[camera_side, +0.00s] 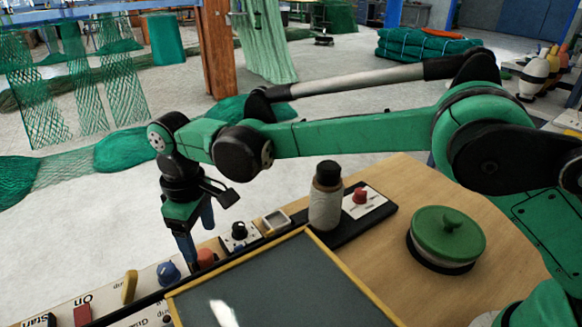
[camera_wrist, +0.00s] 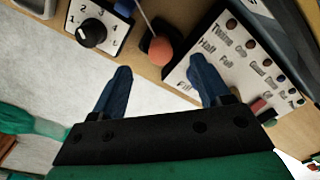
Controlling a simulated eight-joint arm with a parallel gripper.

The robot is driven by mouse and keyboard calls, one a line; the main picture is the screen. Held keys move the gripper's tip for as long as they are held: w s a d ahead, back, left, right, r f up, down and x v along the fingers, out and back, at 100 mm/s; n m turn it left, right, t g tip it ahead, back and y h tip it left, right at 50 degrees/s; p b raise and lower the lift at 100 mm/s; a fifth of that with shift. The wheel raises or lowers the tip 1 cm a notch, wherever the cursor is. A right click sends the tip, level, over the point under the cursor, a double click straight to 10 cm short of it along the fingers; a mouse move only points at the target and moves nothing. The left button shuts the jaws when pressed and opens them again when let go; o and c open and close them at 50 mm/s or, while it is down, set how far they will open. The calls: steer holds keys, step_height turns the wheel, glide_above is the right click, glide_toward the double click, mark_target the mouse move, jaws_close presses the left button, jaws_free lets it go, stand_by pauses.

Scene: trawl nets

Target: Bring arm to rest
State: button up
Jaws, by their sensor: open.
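My green arm reaches in from the right in the side view, and my gripper (camera_side: 194,250) points down over the row of controls at the table's edge. In the wrist view my gripper (camera_wrist: 160,64) has its two blue fingers spread apart with nothing held. An orange-red ball knob (camera_wrist: 160,50) on a thin lever shows beyond and between the fingertips. The same orange knob (camera_side: 206,257) is close to the right of the fingers in the side view. I cannot tell how far apart they are in depth.
A dial (camera_side: 239,231), a blue knob (camera_side: 168,272) and a yellow lever (camera_side: 129,287) line the controls. A dark yellow-framed panel (camera_side: 290,285), a black-capped jar (camera_side: 326,200), a red knob (camera_side: 360,194) and a green-lidded pot (camera_side: 446,238) stand nearby.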

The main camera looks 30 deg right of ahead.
steer(key=shift+d+r, duration=0.1)
steer(key=shift+r, duration=0.05)
steer(key=d+r+m+t, duration=0.2)
steer(key=d+r, duration=0.4)
steer(key=d, duration=0.1)
steer(key=s+d+m+t, duration=0.5)
steer(key=s+d, duration=0.7)
steer(key=d, duration=0.5)
steer(key=shift+s+d+r+m, duration=0.15)
steer(key=shift+d+r+m, duration=0.1)
steer(key=shift+m, duration=0.75)
steer(key=shift+c, duration=0.4)
